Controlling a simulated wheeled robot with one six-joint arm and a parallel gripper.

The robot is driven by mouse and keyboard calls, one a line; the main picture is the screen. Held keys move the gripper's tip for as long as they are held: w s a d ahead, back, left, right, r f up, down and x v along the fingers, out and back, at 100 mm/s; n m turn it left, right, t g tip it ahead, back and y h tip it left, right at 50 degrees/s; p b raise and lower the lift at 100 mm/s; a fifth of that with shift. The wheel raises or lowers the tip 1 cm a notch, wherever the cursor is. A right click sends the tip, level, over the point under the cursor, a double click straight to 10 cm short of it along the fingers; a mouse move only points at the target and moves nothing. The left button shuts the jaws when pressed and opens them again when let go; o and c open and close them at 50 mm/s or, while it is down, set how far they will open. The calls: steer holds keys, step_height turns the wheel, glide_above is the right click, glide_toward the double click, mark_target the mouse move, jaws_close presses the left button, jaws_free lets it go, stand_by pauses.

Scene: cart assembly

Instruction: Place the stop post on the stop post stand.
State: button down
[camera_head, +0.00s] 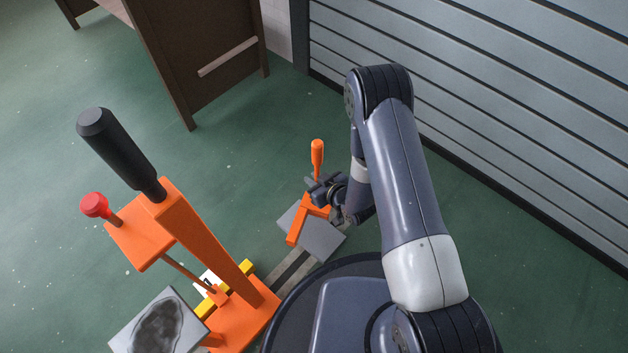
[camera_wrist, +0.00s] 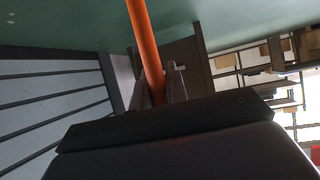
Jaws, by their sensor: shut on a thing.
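The orange stop post (camera_head: 317,157) is upright in the head view, with a thicker rounded top. My gripper (camera_head: 321,188) is shut on it below this top. In the wrist view, the post (camera_wrist: 144,40) runs between the two grey fingers of my gripper (camera_wrist: 159,82). An orange angled piece (camera_head: 298,226) lies just below my gripper on a grey plate (camera_head: 322,238); I take these to be the stop post stand. My gripper hides the lower end of the post, so I cannot tell whether it touches the stand.
A tall orange frame (camera_head: 210,240) with a black handle (camera_head: 117,150) and red knob (camera_head: 94,205) stands at the left. A grey plate with a dark patch (camera_head: 128,338) is at its foot. A slatted wall (camera_head: 480,90) is behind my arm. Green floor lies open between.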

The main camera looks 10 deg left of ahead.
steer(key=shift+f+b, duration=0.95)
steer(key=shift+f, duration=1.05)
steer(key=c, duration=1.4)
jaws_free()
steer(key=shift+f, duration=0.1)
